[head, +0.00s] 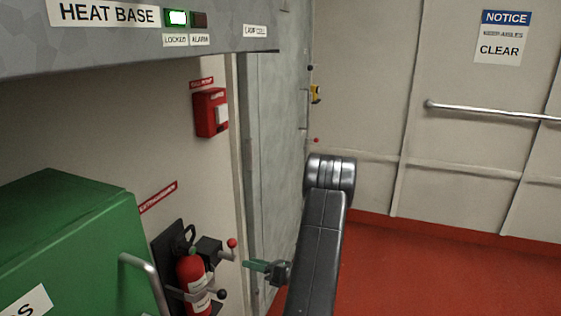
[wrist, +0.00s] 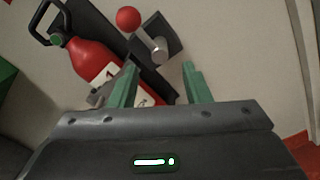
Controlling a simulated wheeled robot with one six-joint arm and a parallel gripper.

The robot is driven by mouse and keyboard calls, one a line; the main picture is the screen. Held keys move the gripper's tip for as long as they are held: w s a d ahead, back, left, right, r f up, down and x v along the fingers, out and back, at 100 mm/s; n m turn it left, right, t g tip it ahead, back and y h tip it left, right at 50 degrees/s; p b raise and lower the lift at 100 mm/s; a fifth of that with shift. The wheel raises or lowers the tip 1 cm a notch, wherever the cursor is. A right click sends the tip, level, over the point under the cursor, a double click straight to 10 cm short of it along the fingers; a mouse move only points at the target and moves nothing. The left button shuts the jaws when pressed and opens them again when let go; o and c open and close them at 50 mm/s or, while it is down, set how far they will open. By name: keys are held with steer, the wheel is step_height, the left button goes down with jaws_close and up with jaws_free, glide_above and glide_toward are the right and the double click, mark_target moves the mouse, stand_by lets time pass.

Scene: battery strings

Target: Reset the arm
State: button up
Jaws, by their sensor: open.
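My arm reaches down in the head view, and my gripper (head: 250,265) with green fingers points left toward the wall-mounted equipment. In the wrist view my gripper (wrist: 158,72) shows two green fingers set apart, with nothing between them. Ahead of the fingers is a dark block (wrist: 172,43) with a short silver shaft and a red ball (wrist: 128,18) beside it. In the head view this dark block (head: 208,249) and the red ball (head: 232,243) sit just up and left of my gripper. The fingers appear apart from them.
A red fire extinguisher (head: 193,277) hangs on a black backplate close to my gripper. A green cabinet (head: 70,235) with a metal handle stands at left. A grey unit marked HEAT BASE (head: 110,40) overhangs above. Red floor (head: 430,270) is clear at right, below a wall rail (head: 490,110).

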mark_target(236, 258)
steer(key=x, duration=0.9)
steer(key=shift+s, duration=0.1)
